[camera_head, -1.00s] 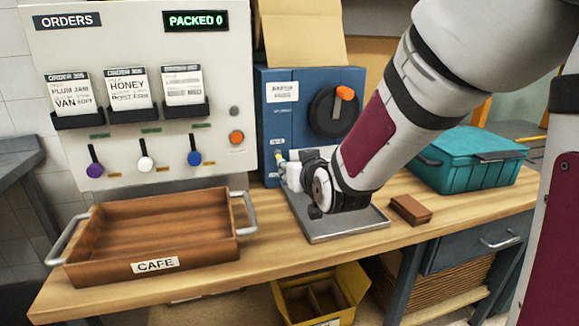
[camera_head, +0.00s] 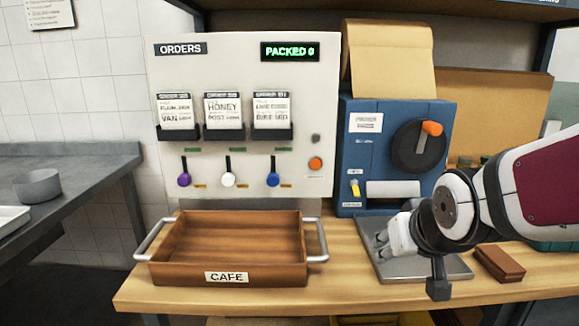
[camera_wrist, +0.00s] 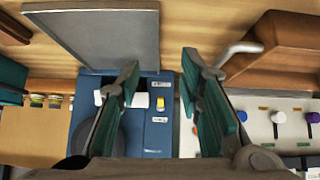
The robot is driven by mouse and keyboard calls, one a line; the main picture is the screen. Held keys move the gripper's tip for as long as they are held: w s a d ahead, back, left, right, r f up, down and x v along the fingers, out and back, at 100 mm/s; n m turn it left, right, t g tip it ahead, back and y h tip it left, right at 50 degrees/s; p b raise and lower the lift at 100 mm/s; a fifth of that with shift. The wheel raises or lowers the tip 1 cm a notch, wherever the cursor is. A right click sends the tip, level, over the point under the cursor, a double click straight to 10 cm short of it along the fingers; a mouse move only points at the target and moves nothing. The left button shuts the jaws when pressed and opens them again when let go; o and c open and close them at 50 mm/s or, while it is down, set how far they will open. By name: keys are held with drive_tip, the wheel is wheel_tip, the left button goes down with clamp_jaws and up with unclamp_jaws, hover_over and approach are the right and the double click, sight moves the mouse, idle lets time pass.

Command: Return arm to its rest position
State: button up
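My arm comes in from the right edge of the head view, with my gripper (camera_head: 387,238) at its end, pointing left over the grey metal plate (camera_head: 437,268) on the bench. In the wrist view my gripper (camera_wrist: 160,72) has its two teal-padded fingers well apart. Nothing is between them; the blue machine (camera_wrist: 157,128) shows beyond the gap. In the head view that blue machine (camera_head: 367,148), with a black dial and orange knob, stands behind my gripper. The arm's upper part is out of view.
A wooden CAFE tray (camera_head: 228,280) with metal handles sits empty on the bench, left of my gripper. The orders panel (camera_head: 300,85) stands behind it. A brown block (camera_head: 499,263) lies right of the plate. A grey counter (camera_head: 75,180) with a bowl (camera_head: 38,186) is at left.

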drive_tip(key=s+g, duration=0.8)
drive_tip(key=s, duration=2)
wheel_tip(320, 180, up, 22)
drive_tip(key=t+p, duration=0.3)
drive_tip(key=p, duration=1.7)
drive_tip(key=shift+w+t+p, duration=0.15)
drive_tip(key=shift+t+p, duration=0.15)
drive_tip(key=shift+p, duration=0.05)
